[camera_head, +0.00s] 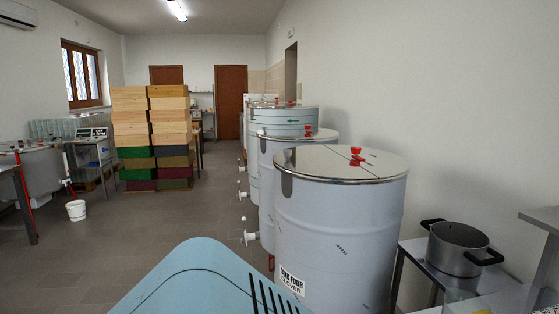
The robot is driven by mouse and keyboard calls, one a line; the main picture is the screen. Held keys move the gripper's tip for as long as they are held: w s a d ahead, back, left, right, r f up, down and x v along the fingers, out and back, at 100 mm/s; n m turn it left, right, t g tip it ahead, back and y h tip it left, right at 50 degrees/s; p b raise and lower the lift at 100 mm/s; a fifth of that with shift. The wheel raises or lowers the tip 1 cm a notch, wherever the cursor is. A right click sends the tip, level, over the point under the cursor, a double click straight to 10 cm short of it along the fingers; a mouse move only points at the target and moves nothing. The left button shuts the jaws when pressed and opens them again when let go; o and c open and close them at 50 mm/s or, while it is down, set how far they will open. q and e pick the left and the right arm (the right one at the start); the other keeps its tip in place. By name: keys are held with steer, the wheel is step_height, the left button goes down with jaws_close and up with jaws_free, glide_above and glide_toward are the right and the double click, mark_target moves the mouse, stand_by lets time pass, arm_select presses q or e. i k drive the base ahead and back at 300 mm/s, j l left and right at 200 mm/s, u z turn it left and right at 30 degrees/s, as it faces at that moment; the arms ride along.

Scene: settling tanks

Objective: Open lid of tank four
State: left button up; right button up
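Tank four (335,235) is the nearest large grey-white drum, right of centre, with a white label reading "TANK FOUR" and "CLOVER" low on its front. Its shiny metal lid (320,163) lies flat on top, closed over the rim as far as I can see. Red knobs (356,152) stand on the lid toward its right side. Neither of my grippers shows in the head view. A light blue panel with dark slots, which seems to be part of my own body, fills the bottom centre.
More lidded tanks (284,117) stand in a row behind tank four along the right wall. A metal table with a pot (458,247) is at the right. Stacked wooden boxes (152,125) and a white bucket (76,210) are at the left. The middle floor (190,215) is clear.

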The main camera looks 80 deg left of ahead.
mark_target(314, 161)
steer(key=u, duration=2.35)
steer(key=i+j+z, duration=0.1)
steer(key=z, duration=0.25)
steer(key=j+z, duration=0.2)
steer(key=z, duration=0.15)
steer(key=i+j+z, duration=0.1)
steer(key=z, duration=0.25)
steer(key=j+z, duration=0.45)
steer(key=j, duration=0.55)
steer(key=j+z, duration=0.2)
steer(key=j, duration=1.3)
steer(key=k+j, duration=0.1)
steer(key=j, duration=0.5)
steer(key=k+j+z, duration=0.1)
steer(key=j, duration=0.55)
